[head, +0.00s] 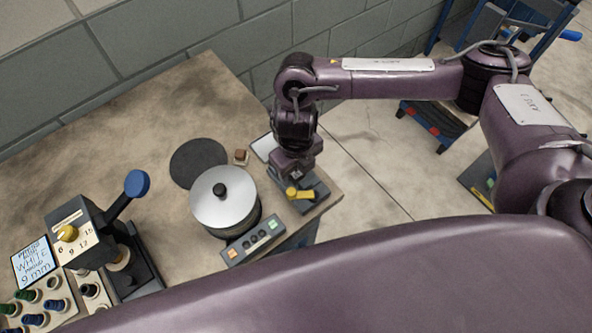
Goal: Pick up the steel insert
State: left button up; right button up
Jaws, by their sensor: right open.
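I cannot make out a steel insert for certain. My right gripper (296,177) points down at the table's right end, just above or at a dark grey fixture (312,200) with a yellow handle (297,193). Its fingertips are hard to see from above, and any small piece between or under them is hidden. The jaws are open. My left gripper is out of view.
A round machine with a pale lid (224,203) stands left of my right gripper, with a button box (253,242) in front. A dark disc (198,163), small brown block (240,156) and lever press (90,228) share the table (140,130).

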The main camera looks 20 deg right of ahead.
jog(key=shift+s, duration=0.1)
jog(key=c, duration=0.5)
grip_shut()
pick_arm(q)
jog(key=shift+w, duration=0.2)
pick_arm(e)
jog(key=shift+r, duration=0.1)
jog(key=shift+r, duration=0.25)
pick_arm(q)
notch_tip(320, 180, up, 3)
jog(key=p, duration=0.3)
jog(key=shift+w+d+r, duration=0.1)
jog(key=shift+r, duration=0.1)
pick_arm(e)
notch_tip(320, 180, up, 22)
jog(key=shift+r, duration=0.15)
